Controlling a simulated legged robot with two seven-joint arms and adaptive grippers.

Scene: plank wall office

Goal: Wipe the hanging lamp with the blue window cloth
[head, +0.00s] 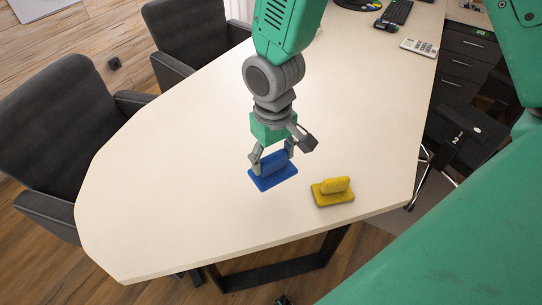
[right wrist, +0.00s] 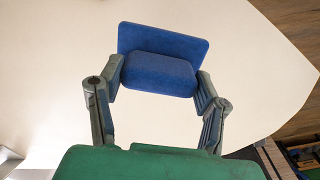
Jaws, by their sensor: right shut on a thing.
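The blue window cloth (head: 266,180) is a flat blue pad with a raised blue grip, over the near part of the pale table. My right gripper (head: 273,158) is above it, shut on the raised grip with one finger at each end. The right wrist view shows the blue cloth (right wrist: 165,42) between both fingers (right wrist: 155,85). I cannot tell whether the pad touches the tabletop or is slightly above it. The hanging lamp is in neither view. My left gripper is not in view.
A similar yellow pad (head: 333,192) lies on the table (head: 180,190), right of the blue cloth. Dark chairs (head: 55,130) stand along the left side. A calculator (head: 419,47) and keyboard (head: 397,13) are at the far right. The table's left part is clear.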

